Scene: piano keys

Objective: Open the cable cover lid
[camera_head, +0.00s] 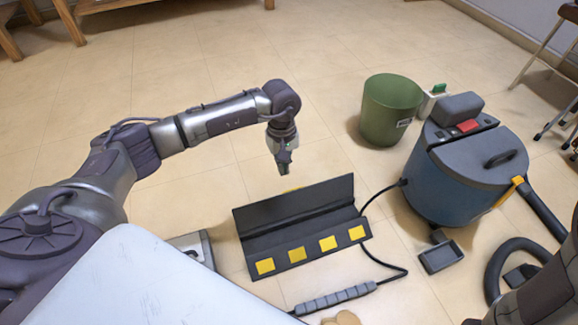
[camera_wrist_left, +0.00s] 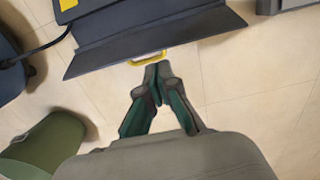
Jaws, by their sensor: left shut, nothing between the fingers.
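The dark cable cover (camera_head: 282,243) lies on the floor, with several yellow squares along its near side. Its lid (camera_head: 300,204) stands raised and tilted along the far side, showing the channel inside. In the left wrist view the lid (camera_wrist_left: 150,35) spans the top, with a yellow handle (camera_wrist_left: 148,57) at its edge. My left gripper (camera_head: 284,172) is just beyond the lid, pointing down. In the wrist view its fingers (camera_wrist_left: 157,72) are shut and empty, with tips close by the handle; I cannot tell whether they touch it. My right gripper is not visible.
A blue vacuum cleaner (camera_head: 455,175) stands to the right, and a green bin (camera_head: 388,115) stands behind. A black cable (camera_head: 385,262) runs beside the cover to a grey power strip (camera_head: 337,299). Open tiled floor lies behind and left of the cover.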

